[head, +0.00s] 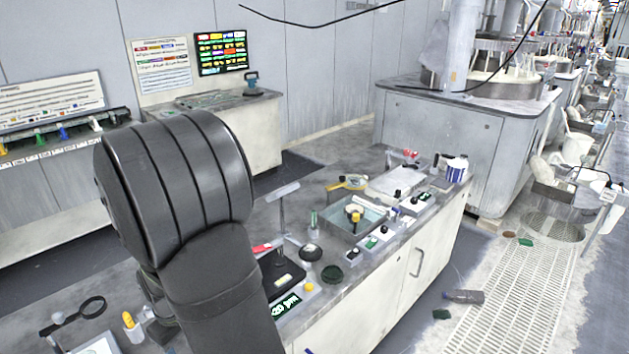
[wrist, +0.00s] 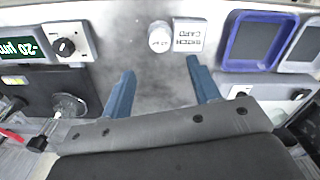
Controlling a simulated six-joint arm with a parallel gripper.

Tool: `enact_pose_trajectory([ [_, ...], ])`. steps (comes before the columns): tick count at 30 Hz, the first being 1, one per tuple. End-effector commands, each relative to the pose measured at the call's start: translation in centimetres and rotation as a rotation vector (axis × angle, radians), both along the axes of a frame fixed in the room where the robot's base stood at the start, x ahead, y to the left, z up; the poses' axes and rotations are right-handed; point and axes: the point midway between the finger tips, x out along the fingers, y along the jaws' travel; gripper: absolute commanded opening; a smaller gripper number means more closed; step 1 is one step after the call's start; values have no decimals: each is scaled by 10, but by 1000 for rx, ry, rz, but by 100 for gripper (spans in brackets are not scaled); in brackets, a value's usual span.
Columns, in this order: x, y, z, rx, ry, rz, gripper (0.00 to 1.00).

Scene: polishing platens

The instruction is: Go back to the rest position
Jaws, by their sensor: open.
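My gripper (wrist: 161,69) shows in the wrist view with its two blue fingers spread apart. Nothing is between the fingers except grey bench surface. A small white round-topped piece (wrist: 160,38) and a white card with printed lettering (wrist: 188,36) lie just beyond the fingertips, apart from them. In the head view my dark arm fills the left foreground, and my gripper is hidden there.
In the head view, the bench (head: 345,300) holds a sink (head: 337,222), a dark round dish (head: 332,274) and several small tools.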

Motion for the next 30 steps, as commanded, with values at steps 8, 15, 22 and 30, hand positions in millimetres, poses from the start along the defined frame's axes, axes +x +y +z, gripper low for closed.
enact_pose_trajectory([
  [8, 1, 1, 53, 3, -4, 0, 56],
  [15, -1, -1, 59, -4, 5, 0, 56],
  [22, -1, -1, 15, -3, 4, 0, 56],
  [30, -1, 0, -30, -3, 3, 0, 56],
])
